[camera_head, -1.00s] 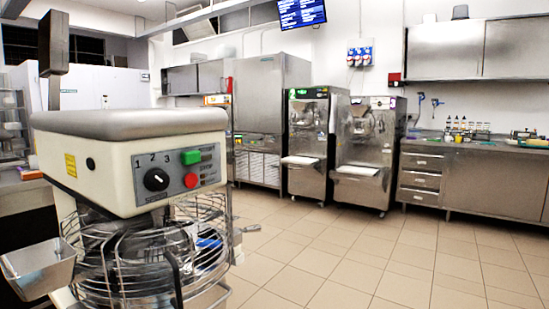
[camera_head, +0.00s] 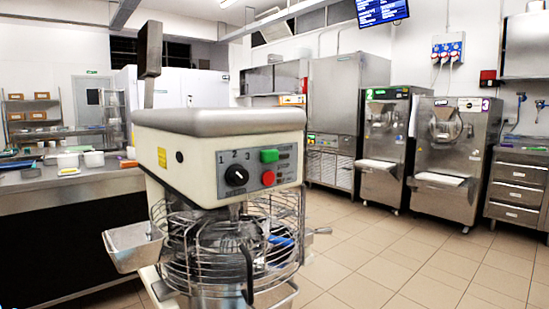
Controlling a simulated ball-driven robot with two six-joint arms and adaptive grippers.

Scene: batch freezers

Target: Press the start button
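A cream and grey planetary mixer (camera_head: 200,158) stands upright in the left middle of the head view. Its front panel carries a green button (camera_head: 269,156), a red button (camera_head: 268,178) below it, and a black dial (camera_head: 236,175) marked 1, 2, 3. The green button is likely the start button; the small lettering is too blurred to read. Batch freezers stand further back, one marked 2 (camera_head: 382,150) and one marked 3 (camera_head: 455,150). Neither of my grippers is in view.
A wire guard (camera_head: 180,250) and a metal chute (camera_head: 133,246) stick out from the mixer's lower part. A dark-fronted counter (camera_head: 60,240) with containers stands at left. Steel drawers (camera_head: 517,190) stand at the right edge. The tiled floor (camera_head: 390,265) at right is clear.

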